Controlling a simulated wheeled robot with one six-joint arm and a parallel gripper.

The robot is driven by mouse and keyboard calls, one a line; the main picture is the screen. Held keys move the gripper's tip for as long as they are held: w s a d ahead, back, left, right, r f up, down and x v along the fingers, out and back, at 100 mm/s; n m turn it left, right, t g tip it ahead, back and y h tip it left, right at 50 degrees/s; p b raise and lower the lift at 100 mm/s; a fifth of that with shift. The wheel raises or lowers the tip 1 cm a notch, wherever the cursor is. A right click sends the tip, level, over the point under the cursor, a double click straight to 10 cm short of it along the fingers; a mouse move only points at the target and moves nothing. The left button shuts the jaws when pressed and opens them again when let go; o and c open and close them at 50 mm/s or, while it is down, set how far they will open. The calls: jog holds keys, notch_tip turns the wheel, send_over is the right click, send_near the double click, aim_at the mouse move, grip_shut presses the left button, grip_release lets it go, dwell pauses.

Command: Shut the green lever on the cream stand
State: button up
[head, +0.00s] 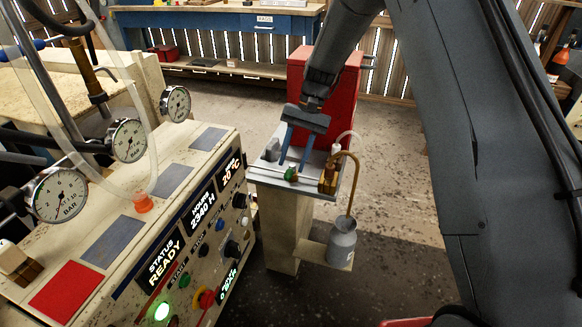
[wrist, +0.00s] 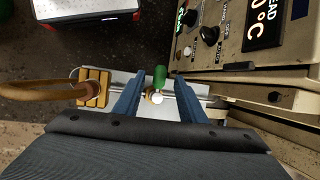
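The green lever (head: 291,174) sits on a small valve on top of the cream stand (head: 288,222). In the wrist view the green lever (wrist: 160,76) points away from my gripper, with a round pale metal part at its near end. My gripper (head: 293,163) is above the stand top, its two blue fingers pointing down. In the wrist view my gripper (wrist: 156,98) is open, with one finger on each side of the valve and a gap to both. I cannot tell whether the fingertips touch the stand top.
A brass block (head: 328,178) with a curved copper pipe stands beside the lever; the pipe leads to a grey canister (head: 342,242) on a low shelf. The compressor panel (head: 190,235) with gauges is close on the left. A red cabinet (head: 322,100) stands behind. Floor to the right is clear.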

jog(key=shift+v, duration=2.4)
